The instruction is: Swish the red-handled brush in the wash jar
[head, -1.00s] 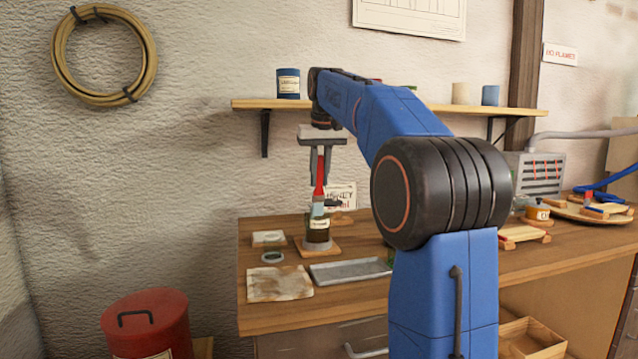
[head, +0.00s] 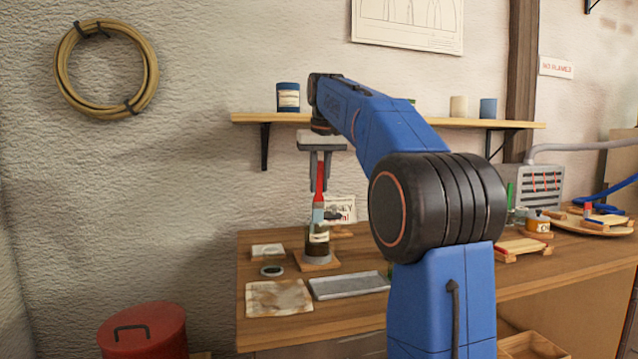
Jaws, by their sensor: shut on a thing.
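The red-handled brush (head: 319,184) hangs upright, handle up, in my gripper (head: 320,178). My gripper is shut on the handle. The brush's pale metal collar (head: 318,212) shows just above the wash jar, and its bristle end is at or inside the jar's mouth; I cannot tell how deep. The wash jar (head: 317,244) is dark with a pale label and stands on a small wooden board (head: 332,266) at the left part of the bench.
A metal tray (head: 350,285), a stained cloth (head: 278,298), a round lid (head: 271,270) and a pale block (head: 267,250) lie around the jar. A card (head: 342,209) stands behind it. A shelf (head: 250,118) with tins runs above the bench.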

